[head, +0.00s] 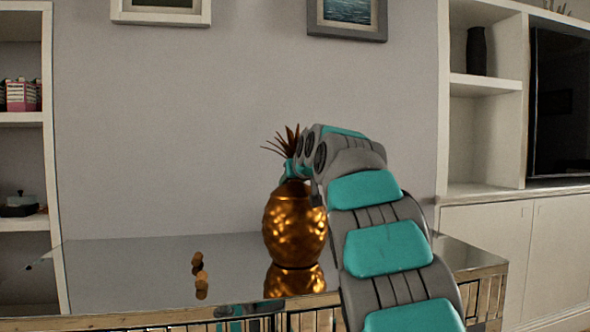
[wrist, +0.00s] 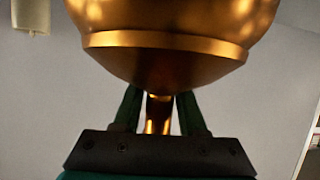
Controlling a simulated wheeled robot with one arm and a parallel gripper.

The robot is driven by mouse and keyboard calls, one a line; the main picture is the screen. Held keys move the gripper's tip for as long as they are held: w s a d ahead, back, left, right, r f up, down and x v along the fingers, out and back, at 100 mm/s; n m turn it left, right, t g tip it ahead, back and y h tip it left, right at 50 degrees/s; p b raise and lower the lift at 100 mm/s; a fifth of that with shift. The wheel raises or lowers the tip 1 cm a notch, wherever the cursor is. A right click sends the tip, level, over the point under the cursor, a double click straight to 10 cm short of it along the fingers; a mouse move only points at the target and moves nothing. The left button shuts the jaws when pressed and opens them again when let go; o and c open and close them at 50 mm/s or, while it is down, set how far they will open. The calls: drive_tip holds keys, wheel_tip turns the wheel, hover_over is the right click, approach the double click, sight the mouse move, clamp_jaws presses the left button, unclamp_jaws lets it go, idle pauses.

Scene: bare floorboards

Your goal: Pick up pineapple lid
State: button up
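The golden pineapple jar (head: 294,228) stands upright on the mirrored cabinet in the head view, with its leafy crown (head: 288,142) above. The pineapple lid (wrist: 165,66) appears in the wrist view as a smooth golden dome with a raised rim, against the wider golden body. My gripper (head: 292,172) is at the crown's base, just above the lid. In the wrist view its two dark green fingers flank the thin golden stem (wrist: 159,113), with narrow gaps showing. The fingertips are hidden behind the lid, so I cannot tell whether they grip it.
Shelves stand at both sides, with a dark vase (head: 476,52) on the right one. Framed pictures (head: 347,17) hang on the wall. The cabinet top's left part is mostly clear.

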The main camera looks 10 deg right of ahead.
clamp_jaws()
drive_tip(key=shift+f, duration=0.1)
idle(0.4)
drive_tip(key=shift+r+p, duration=0.35)
drive_tip(key=shift+r, duration=1.5)
